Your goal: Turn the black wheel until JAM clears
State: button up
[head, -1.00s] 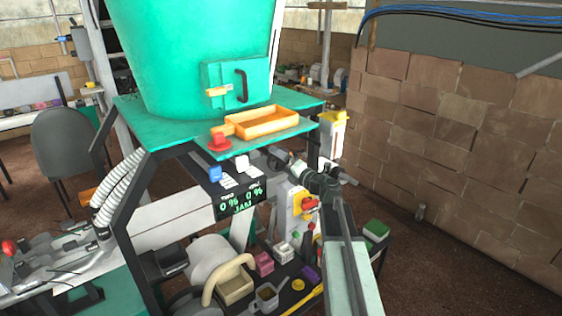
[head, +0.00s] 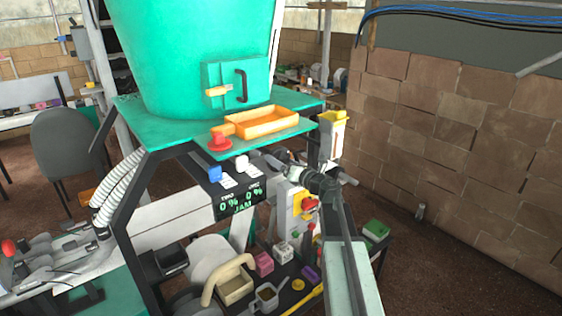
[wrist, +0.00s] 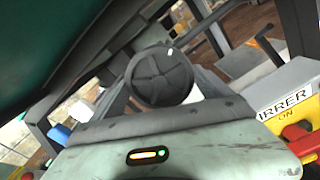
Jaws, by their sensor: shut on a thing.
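The black wheel (wrist: 160,76) is a round dark disc with spokes, face on to the wrist view. My gripper (wrist: 163,92) is shut on it, with a grey finger on either side of its rim. In the head view my gripper (head: 292,163) is under the right part of the green tabletop and largely hides the wheel.
A grey box with a yellow panel and red knob (head: 309,205) stands close beside my arm. An orange tray (head: 262,122) and a red button (head: 220,141) are on the green tabletop (head: 175,132). A lower shelf holds several small boxes. A block wall (head: 465,150) is at the right.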

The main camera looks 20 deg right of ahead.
jog(key=n, duration=1.8)
jog(key=shift+n, duration=0.3)
jog(key=o, duration=1.2)
jog(key=shift+s+d, duration=0.1)
